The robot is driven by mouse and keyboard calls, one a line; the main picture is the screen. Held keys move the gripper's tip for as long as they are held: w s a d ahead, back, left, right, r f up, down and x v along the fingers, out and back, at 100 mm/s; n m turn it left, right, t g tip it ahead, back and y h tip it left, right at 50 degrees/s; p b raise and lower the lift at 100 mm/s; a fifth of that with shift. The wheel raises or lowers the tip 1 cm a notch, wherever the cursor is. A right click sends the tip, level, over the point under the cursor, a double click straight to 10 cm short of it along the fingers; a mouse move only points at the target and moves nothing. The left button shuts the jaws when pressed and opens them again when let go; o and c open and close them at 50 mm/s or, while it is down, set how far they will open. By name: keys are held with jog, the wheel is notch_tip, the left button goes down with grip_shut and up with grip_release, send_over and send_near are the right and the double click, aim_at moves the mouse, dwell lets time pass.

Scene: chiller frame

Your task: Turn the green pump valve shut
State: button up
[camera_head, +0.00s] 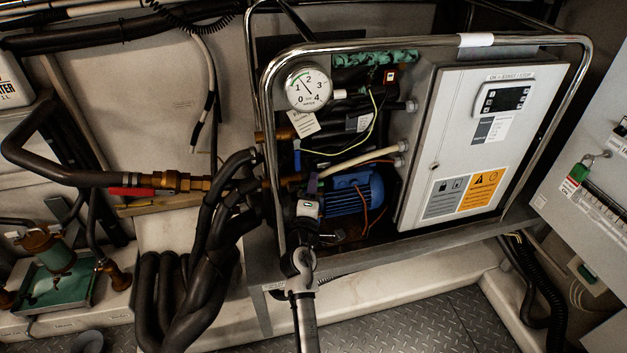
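My arm rises from the bottom edge, and its end with my gripper (308,190) reaches into the lower left of the chiller frame, left of the blue pump motor (350,192). The fingers are small and dark here, and I cannot tell their opening. I cannot clearly make out a green pump valve handle; it may be hidden behind my gripper. A blue valve lever (297,157) hangs just above on the left. A green pipe block (375,58) sits at the top of the frame.
A chrome tube frame (420,41) surrounds the chiller. A gauge (308,87) is at its upper left, and a white control box (465,145) is on the right. Thick black hoses (205,235) crowd the left. A red lever (130,191) is farther left.

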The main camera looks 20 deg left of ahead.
jog(key=shift+w+a+r, duration=0.1)
jog(key=shift+w, duration=0.4)
grip_shut()
